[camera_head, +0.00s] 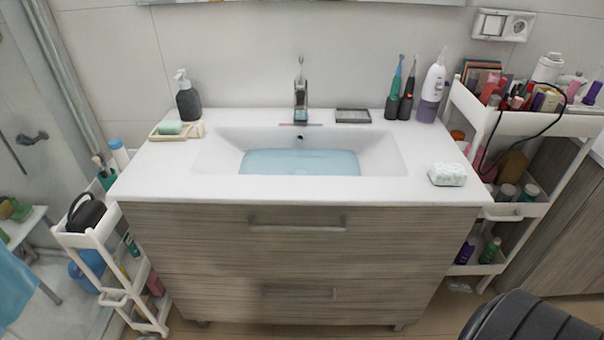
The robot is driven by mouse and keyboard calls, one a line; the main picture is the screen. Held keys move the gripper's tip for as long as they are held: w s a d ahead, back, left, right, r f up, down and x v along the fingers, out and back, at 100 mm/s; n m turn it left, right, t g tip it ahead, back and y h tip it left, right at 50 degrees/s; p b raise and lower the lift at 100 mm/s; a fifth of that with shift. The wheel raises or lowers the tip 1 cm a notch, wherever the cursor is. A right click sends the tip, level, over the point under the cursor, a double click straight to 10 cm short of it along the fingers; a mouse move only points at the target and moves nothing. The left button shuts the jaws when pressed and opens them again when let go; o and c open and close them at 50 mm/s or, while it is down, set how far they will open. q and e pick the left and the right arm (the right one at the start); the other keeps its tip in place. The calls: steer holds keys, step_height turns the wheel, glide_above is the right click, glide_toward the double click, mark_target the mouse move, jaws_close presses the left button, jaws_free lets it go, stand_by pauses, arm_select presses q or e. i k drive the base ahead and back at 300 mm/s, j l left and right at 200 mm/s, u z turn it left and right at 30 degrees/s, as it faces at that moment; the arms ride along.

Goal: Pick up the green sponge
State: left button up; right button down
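A small green block that looks like a sponge or soap (172,128) lies on a beige tray (158,137) at the back left of the white washbasin top. A green and yellowish item (14,209) sits on a low white stand at the far left edge; it is too small to tell whether it is a sponge. Neither of my grippers shows in the head view.
A dark soap dispenser (188,100) stands behind the tray. The sink (299,162) holds bluish water below the faucet (300,95). Loaded white carts stand left (96,238) and right (535,122). A dark ribbed shape (528,320) fills the lower right corner.

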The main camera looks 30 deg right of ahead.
mark_target(440, 172)
steer(key=z, duration=2.05)
